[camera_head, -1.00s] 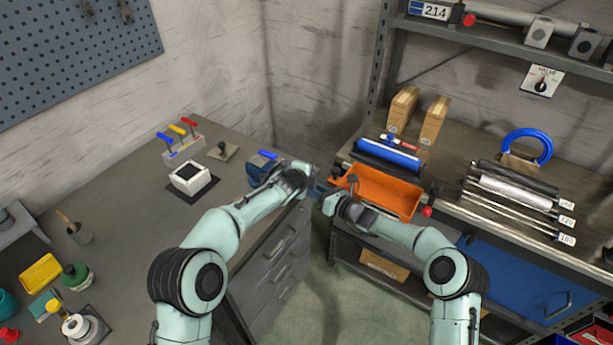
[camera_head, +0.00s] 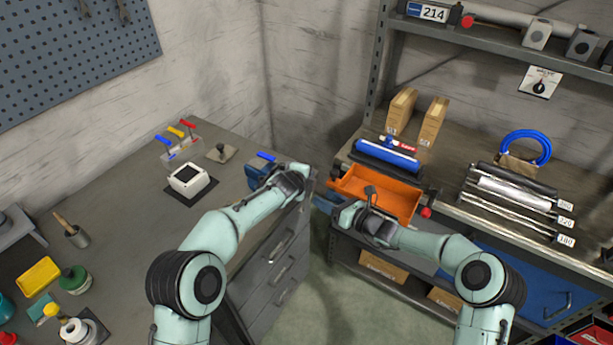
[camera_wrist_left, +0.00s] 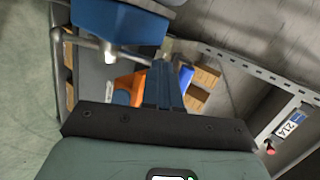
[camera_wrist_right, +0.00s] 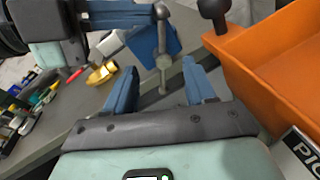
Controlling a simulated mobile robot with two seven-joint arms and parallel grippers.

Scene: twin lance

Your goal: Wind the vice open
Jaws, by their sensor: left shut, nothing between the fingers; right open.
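The blue vice (camera_head: 260,171) sits at the bench's far corner, partly hidden by my left arm in the head view. In the left wrist view the vice body (camera_wrist_left: 120,22) is at the top, with its silver handle bar (camera_wrist_left: 85,41) in front. My left gripper (camera_wrist_left: 165,68) is shut and empty, beside the vice. In the right wrist view the handle bar (camera_wrist_right: 162,45) stands upright with a knob at its end. My right gripper (camera_wrist_right: 158,72) is open; the bar appears between its fingers, but I cannot tell whether it reaches between them. The right gripper also shows in the head view (camera_head: 324,204).
An orange tray (camera_head: 385,193) lies close to my right gripper, with a dark knob standing by its near side. The bench (camera_head: 140,245) holds a white box (camera_head: 188,178) and several tools. A gap with bare floor separates bench and shelf.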

